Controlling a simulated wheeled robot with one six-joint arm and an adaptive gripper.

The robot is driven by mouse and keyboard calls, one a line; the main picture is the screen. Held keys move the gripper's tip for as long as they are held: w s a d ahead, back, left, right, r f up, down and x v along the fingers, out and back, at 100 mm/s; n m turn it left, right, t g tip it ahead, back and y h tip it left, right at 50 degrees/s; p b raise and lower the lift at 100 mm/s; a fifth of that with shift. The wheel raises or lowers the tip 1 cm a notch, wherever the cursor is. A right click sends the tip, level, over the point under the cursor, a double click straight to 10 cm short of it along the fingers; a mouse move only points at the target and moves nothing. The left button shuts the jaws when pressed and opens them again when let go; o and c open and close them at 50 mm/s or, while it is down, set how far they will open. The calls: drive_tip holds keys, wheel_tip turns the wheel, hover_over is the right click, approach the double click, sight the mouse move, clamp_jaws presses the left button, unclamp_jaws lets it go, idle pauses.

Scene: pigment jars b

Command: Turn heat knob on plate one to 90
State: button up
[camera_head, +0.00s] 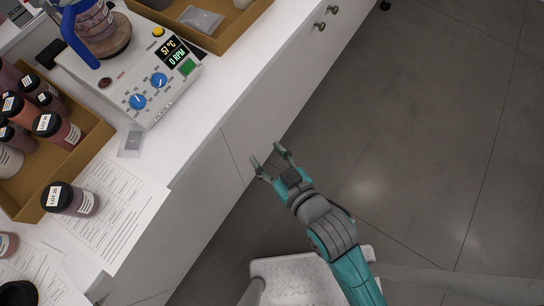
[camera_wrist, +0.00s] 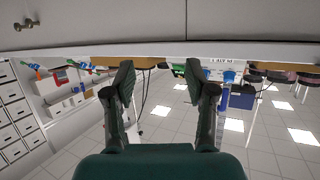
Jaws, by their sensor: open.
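A white hot plate (camera_head: 120,85) stands on the counter at the upper left of the head view. Its display (camera_head: 172,51) reads 57 °C and 0 RPM. Two blue knobs sit on its front panel, a lower left knob (camera_head: 137,101) and an upper right knob (camera_head: 158,80); their labels are too small to tell which is heat. A glass vessel with reddish contents (camera_head: 98,22) is on its top. My gripper (camera_head: 267,156) is open and empty, off the counter's front edge, right of and below the plate, apart from it. The open fingers also show in the wrist view (camera_wrist: 159,80).
A brown tray (camera_head: 88,140) of pigment jars stands left of the plate; another tray (camera_head: 245,25) is behind it. A small clear packet (camera_head: 131,142) lies before the plate. The floor at right is open.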

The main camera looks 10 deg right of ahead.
drive_tip(key=shift+s+d+f, duration=0.15)
drive_tip(key=shift+s+d, duration=0.2)
drive_tip(key=shift+d, duration=0.1)
idle(0.3)
